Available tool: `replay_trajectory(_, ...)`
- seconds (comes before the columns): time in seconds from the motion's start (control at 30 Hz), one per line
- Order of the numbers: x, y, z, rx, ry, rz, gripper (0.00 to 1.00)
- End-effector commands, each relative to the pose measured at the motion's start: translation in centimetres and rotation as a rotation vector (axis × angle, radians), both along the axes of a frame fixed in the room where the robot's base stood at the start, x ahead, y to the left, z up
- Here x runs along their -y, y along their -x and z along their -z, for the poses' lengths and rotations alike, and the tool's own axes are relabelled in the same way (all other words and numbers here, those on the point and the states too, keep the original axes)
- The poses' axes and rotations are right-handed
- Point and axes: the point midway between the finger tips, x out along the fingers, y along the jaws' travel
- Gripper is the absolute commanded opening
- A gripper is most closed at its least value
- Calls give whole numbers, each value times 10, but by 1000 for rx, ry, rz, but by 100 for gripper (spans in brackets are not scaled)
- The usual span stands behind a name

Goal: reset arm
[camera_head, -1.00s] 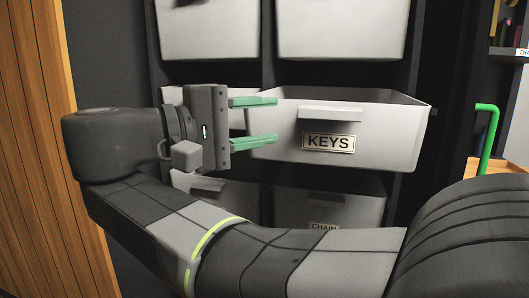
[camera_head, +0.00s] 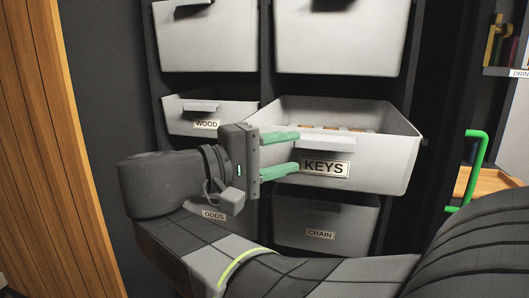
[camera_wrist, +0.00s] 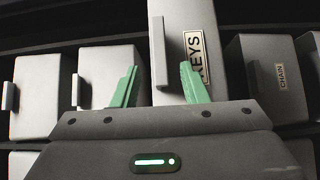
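My gripper (camera_head: 281,154) is in front of the left part of the drawer labelled KEYS (camera_head: 376,167), its two green fingers spread apart with nothing between them. The KEYS drawer is pulled out from the rack, and some light brown items show inside it. In the wrist view the KEYS drawer (camera_wrist: 176,50) appears turned sideways, beyond my open fingers (camera_wrist: 158,85). I cannot tell whether a finger touches the drawer front.
A wooden panel (camera_head: 60,150) stands at the left. A green handle (camera_head: 478,160) and a shelf (camera_head: 510,70) are at the right.

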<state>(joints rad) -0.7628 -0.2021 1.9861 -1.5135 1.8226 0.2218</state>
Motion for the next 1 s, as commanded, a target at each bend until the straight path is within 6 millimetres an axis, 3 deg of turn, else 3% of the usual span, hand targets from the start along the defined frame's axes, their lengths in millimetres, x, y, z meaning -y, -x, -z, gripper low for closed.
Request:
replay_trajectory(0.2,10,-5,0,-1,0,2,40)
replay_trajectory(0.6,13,-7,0,-1,0,-1,40)
replay_trajectory(1.0,-2,0,0,-1,0,-5,40)
